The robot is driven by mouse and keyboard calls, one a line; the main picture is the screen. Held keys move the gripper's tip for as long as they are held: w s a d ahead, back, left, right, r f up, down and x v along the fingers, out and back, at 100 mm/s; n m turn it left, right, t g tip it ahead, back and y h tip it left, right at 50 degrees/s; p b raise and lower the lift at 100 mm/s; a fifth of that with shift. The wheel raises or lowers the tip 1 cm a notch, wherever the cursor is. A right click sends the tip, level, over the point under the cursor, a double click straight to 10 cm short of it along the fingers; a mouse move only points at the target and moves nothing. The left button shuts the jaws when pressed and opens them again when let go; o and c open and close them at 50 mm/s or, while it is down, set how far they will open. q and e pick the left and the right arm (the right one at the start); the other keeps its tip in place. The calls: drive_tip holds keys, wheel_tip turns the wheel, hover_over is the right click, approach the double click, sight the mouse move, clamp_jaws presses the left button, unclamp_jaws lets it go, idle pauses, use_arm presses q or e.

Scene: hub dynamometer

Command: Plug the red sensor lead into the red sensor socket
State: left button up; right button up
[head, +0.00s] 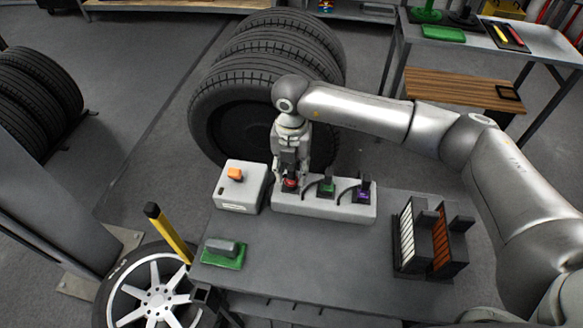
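My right gripper (290,178) points straight down over the left end of a long light-grey block (325,206). A red plug-like piece (290,184) shows at its fingertips, at the top of the block. The fingers and arm cover part of the red piece, so I cannot tell whether they grip it or only surround it. A green piece (326,187) and a purple piece (363,194) stand on the same block with black cables beside them. I cannot make out a separate red socket. My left gripper is out of view.
A light-grey box (240,188) with an orange piece (235,174) stands left of the block. A green-based grey item (224,252) is at the table's left front. Dark holders (432,240) stand at the right. The table's (310,255) middle is clear. Tyres (235,100) stand behind.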

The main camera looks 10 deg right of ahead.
clamp_jaws()
drive_tip(key=shift+r+p, duration=0.35)
drive_tip(key=shift+r, duration=0.45)
idle(0.5)
drive_tip(key=shift+r+p, duration=1)
drive_tip(key=shift+r, duration=0.95)
